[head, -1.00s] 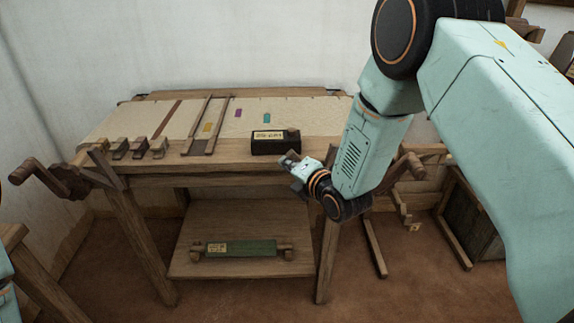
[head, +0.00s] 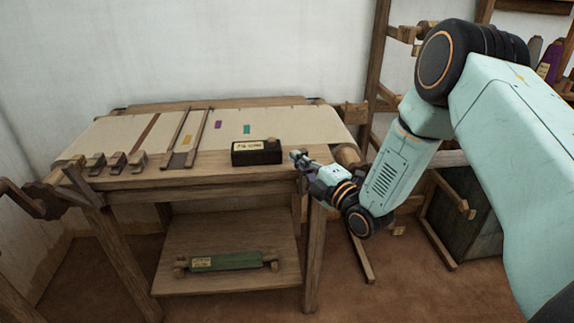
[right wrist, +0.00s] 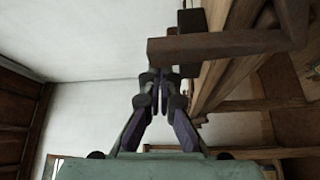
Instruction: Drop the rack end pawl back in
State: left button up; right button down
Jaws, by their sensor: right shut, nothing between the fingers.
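My right gripper (head: 299,159) is at the right front corner of the wooden loom (head: 215,163), just right of the black box. It also shows in the right wrist view (right wrist: 160,88), its fingers together with nothing between them. A dark brown bar (right wrist: 215,44) with a bent end crosses just beyond the fingertips there; I cannot tell whether they touch it. I cannot single out the rack end pawl in either view, and my arm hides part of the loom's right end. My left gripper is out of view.
A labelled black box (head: 257,152) sits on the loom's front beam. Several small wooden blocks (head: 116,163) stand at its left. A green roller (head: 227,261) lies on the lower shelf (head: 285,279). A dark crate (head: 468,222) stands at right.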

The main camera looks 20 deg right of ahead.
aim_at(307, 153)
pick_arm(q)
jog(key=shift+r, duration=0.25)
pick_arm(e)
jog(key=shift+s+d+m+t, duration=0.25)
jog(key=shift+d+m, duration=0.15)
jog(key=shift+d, duration=0.4)
jog(key=shift+s+d+m+t, duration=0.2)
jog(key=shift+d+m, duration=0.2)
jog(key=shift+d, duration=0.4)
jog(key=shift+h, duration=0.3)
